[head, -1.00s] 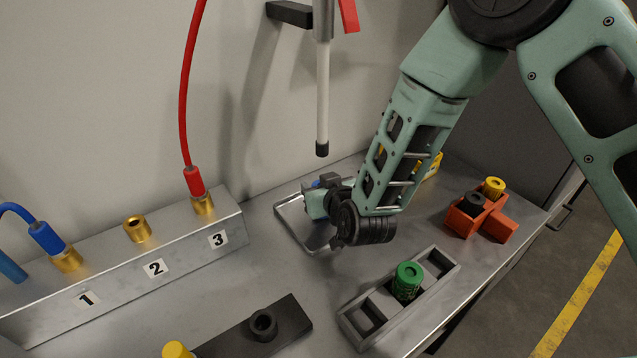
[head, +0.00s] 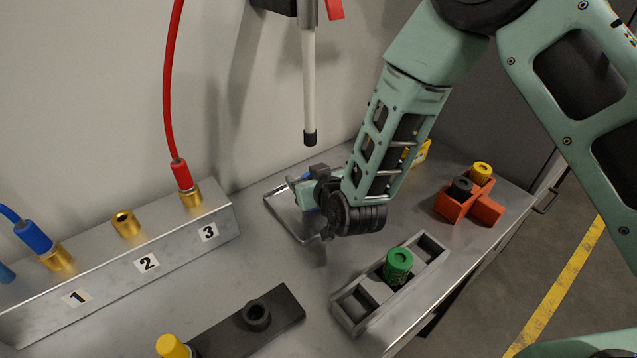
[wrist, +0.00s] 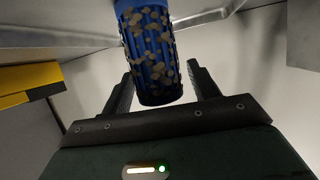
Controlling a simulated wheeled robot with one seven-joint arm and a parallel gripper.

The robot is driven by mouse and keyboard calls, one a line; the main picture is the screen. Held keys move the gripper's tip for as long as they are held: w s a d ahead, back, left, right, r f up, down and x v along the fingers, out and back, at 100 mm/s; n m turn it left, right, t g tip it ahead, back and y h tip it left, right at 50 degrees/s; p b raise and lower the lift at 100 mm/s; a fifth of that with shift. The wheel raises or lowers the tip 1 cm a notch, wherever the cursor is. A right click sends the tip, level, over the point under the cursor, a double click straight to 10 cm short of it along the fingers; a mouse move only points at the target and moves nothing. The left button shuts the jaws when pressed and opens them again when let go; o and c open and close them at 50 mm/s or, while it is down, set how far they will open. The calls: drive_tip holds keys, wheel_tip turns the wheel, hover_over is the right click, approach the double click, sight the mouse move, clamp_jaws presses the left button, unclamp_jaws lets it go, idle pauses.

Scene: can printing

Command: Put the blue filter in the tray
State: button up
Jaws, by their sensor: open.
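The blue filter (wrist: 158,62), ribbed and spotted with tan specks, stands between the two fingers of my gripper (wrist: 161,70) in the wrist view. The fingers are open, with a gap visible on the right side. In the head view only a bit of blue (head: 307,177) shows behind my gripper (head: 306,192), which is low over the metal frame on the bench. The grey tray with compartments (head: 437,246) lies to the right and nearer. A green filter (head: 398,266) stands in its middle; an end compartment at the near left looks empty.
An orange holder (head: 487,211) with a black and a yellow piece stands at the right. A metal wire frame (head: 283,218) lies under my gripper. A numbered rail (head: 105,284) with brass fittings runs along the left. A white rod (head: 309,90) hangs above. A black plate (head: 235,338) lies in front.

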drive_tip(key=s+d+r+n+g+h, duration=0.1)
drive_tip(key=s+d+r+g, duration=0.2)
drive_tip(key=s, duration=0.7)
drive_tip(key=s+d+r+n+g+h+b, duration=0.1)
drive_tip(key=s+d+r+g, duration=0.3)
drive_tip(key=s, duration=0.7)
drive_tip(key=s+d+r+n+g+h+b, duration=0.1)
drive_tip(key=s+d+r+g, duration=0.3)
drive_tip(key=s, duration=0.6)
drive_tip(key=d+g+h, duration=0.1)
drive_tip(key=d, duration=0.1)
drive_tip(key=shift+s+d+g+h, duration=0.2)
drive_tip(key=shift+d+g+h, duration=0.1)
drive_tip(key=shift+d+h, duration=0.1)
